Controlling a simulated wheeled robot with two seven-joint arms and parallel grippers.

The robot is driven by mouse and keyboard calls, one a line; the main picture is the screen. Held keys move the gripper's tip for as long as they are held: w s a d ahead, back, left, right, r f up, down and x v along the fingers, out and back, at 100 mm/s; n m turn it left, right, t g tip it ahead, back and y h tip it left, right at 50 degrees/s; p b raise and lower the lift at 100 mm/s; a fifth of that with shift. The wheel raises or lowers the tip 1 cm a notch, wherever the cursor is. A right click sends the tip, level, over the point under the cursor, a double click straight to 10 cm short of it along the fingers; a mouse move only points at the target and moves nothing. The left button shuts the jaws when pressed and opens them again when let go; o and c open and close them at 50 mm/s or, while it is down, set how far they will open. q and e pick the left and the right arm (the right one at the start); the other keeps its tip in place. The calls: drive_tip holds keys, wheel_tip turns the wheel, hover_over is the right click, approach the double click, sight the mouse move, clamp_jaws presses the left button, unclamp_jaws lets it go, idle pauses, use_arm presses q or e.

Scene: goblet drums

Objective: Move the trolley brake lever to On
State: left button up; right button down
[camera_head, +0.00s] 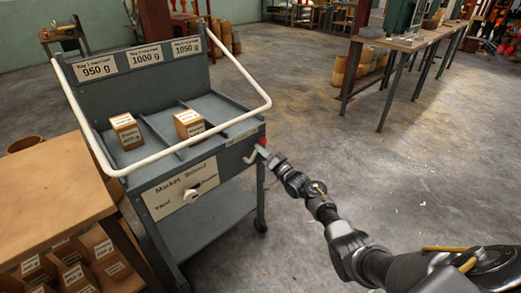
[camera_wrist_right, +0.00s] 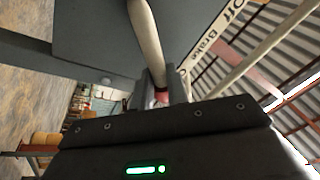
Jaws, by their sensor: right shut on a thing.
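The grey trolley (camera_head: 150,88) stands left of centre in the head view, with a white tube rail around its tray. The white brake lever (camera_head: 250,158) is at its front right corner, with a red part (camera_head: 262,142) near it. My right gripper (camera_head: 267,154) reaches this corner from the lower right. In the right wrist view the pale lever shaft (camera_wrist_right: 147,40) runs down to a red band (camera_wrist_right: 162,94) between my fingers (camera_wrist_right: 163,90), which are shut on it. A label reading "Off" and "Brake" (camera_wrist_right: 214,42) is beside the lever. My left gripper is out of view.
Two labelled wooden blocks (camera_head: 126,131) (camera_head: 188,123) sit in the tray compartments. A wooden table (camera_head: 45,195) stands close on the left. Workbenches (camera_head: 405,42) stand at the back right, and the floor between is clear.

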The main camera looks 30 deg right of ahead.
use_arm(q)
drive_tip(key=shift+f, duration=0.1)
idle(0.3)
use_arm(e)
drive_tip(key=c, duration=1.4)
unclamp_jaws()
drive_tip(key=shift+d, duration=0.1)
drive_tip(key=shift+o, duration=0.2)
